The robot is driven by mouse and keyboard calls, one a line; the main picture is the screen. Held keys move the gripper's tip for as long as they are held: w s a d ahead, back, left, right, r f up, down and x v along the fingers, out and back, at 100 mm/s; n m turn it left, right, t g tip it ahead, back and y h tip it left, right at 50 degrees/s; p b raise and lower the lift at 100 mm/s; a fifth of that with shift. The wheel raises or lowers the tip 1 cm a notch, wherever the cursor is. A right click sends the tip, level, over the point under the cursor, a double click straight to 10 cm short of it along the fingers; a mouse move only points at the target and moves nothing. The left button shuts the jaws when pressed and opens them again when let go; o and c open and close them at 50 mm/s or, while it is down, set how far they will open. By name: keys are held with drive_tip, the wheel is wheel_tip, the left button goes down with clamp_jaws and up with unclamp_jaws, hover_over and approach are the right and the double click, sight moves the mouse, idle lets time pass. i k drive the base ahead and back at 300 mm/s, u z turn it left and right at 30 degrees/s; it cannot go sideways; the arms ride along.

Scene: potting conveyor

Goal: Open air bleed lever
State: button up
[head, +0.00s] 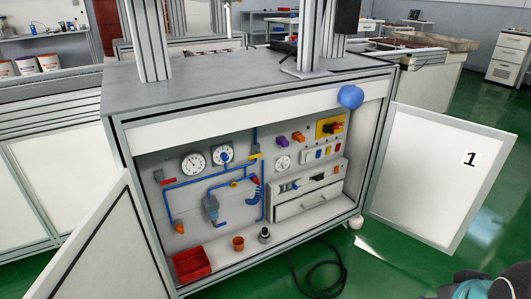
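An open cabinet (245,105) holds a panel of blue air pipes (200,180), with several small coloured handles. A red lever (165,180) sits at the upper left of the pipes, and a yellow lever (256,156) at the upper right. A small yellow part (234,183) is on the middle pipe. No label is readable, so I cannot tell which is the air bleed lever. My gripper is not in view; teal and grey arm parts, likely mine, show at the bottom right.
Both cabinet doors (440,175) (92,245) stand open. A red bin (191,265), an orange cup (238,243) and a dark and silver part (264,235) stand on the cabinet floor. A black cable (322,280) lies on the green floor in front.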

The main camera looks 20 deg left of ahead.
sight(162, 183)
drive_tip(key=u, duration=1.55)
